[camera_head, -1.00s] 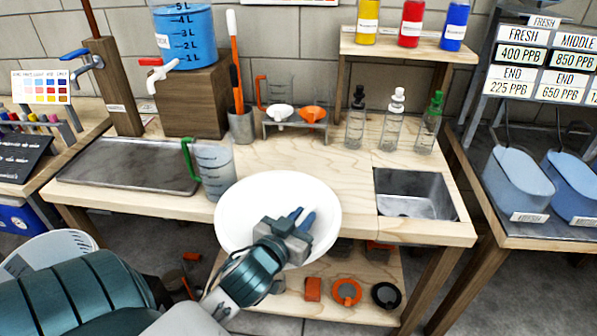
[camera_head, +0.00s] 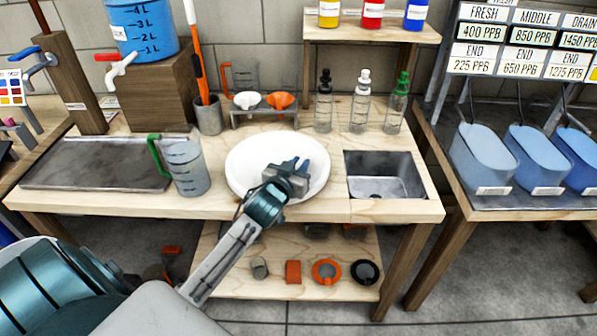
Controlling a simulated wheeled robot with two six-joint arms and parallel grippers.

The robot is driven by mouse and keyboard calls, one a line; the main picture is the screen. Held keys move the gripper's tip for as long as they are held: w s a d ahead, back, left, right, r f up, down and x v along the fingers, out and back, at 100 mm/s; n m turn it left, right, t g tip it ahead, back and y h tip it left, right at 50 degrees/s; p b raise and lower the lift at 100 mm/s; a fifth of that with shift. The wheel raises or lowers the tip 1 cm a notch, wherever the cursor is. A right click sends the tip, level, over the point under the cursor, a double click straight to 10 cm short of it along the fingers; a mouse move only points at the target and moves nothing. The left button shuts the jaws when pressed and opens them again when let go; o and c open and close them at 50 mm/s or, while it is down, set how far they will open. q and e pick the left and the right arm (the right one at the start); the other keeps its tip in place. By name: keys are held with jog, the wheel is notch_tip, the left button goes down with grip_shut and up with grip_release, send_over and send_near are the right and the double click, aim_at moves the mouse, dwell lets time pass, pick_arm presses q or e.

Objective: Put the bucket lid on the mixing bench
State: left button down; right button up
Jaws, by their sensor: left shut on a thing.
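The bucket lid (camera_head: 250,155) is a round white disc with a raised rim. It shows over the middle of the mixing bench (camera_head: 330,208), between the green-handled jug and the sink. I cannot tell whether it touches the wood. My left gripper (camera_head: 297,168) is shut on the lid near its middle; the hold itself is partly hidden by the gripper. The arm reaches in from the lower left, over the bench's front edge. My right gripper is not in view.
A clear jug (camera_head: 186,168) stands just left of the lid, and a metal sink (camera_head: 385,177) lies to its right. A rack with small funnels (camera_head: 265,108) and several dropper bottles (camera_head: 360,105) stand behind. A metal tray (camera_head: 95,165) covers the bench's left part.

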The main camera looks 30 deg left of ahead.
pick_arm(q)
jog(key=shift+f, duration=1.45)
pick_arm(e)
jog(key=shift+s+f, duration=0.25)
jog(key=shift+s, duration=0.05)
pick_arm(q)
jog(key=shift+f, duration=0.15)
jog(key=c, duration=1.5)
grip_release()
jog(key=shift+o, duration=0.9)
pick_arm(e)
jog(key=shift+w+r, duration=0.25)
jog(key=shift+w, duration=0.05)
pick_arm(q)
jog(key=shift+s, duration=0.15)
jog(key=v, duration=0.3)
jog(key=b+v, duration=0.1)
jog(key=v, duration=0.8)
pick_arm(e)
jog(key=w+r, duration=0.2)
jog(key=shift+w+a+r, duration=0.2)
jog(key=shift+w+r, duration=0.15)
